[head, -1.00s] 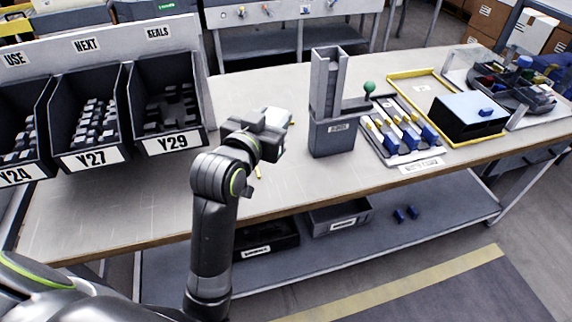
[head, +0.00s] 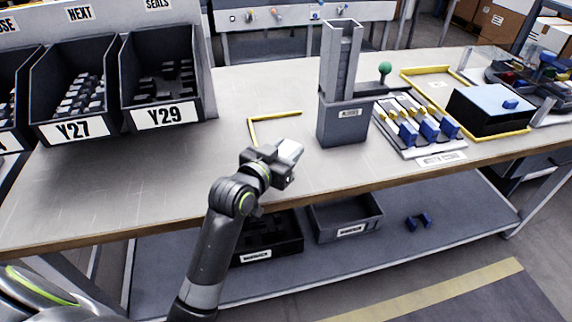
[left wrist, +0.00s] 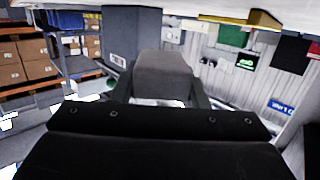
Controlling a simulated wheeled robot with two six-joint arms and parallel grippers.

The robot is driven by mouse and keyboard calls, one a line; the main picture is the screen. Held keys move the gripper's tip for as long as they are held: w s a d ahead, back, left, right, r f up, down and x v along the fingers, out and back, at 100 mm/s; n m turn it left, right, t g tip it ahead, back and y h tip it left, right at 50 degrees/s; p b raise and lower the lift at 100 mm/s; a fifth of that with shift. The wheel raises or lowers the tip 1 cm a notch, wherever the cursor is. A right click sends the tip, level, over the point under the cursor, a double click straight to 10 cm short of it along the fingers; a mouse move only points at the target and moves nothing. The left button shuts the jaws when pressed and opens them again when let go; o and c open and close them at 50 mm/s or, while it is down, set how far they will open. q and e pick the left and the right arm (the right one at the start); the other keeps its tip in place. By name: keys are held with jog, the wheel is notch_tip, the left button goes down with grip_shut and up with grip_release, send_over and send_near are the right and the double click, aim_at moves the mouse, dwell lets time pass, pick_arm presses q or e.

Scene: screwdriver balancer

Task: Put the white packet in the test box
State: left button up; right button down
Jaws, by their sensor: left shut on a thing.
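My left gripper (head: 284,160) is shut on a pale block-like piece, the white packet (head: 291,149), and holds it over the front part of the bench. In the left wrist view the packet (left wrist: 163,75) looks light grey and sits between the two fingers. No label marks the test box clearly; a black box (head: 480,119) with a pale blue top and a small blue knob stands inside a yellow frame at the right of the bench, well away from the gripper. My right gripper is not in view.
A tall grey dispenser (head: 342,125) stands right of my gripper. Beside it is a rack (head: 421,130) with blue and yellow pieces. A yellow corner mark (head: 252,132) lies on bare bench behind the gripper. Labelled bins (head: 160,117) stand left. Trays (head: 345,217) sit on the lower shelf.

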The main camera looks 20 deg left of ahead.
pick_arm(q)
notch_tip(320, 180, down, 4)
jog(key=shift+f+b, duration=0.2)
jog(key=shift+b, duration=0.15)
jog(key=shift+f, duration=0.2)
jog(key=o, duration=1)
jog(key=shift+c, duration=0.2)
jog(key=shift+r, duration=0.15)
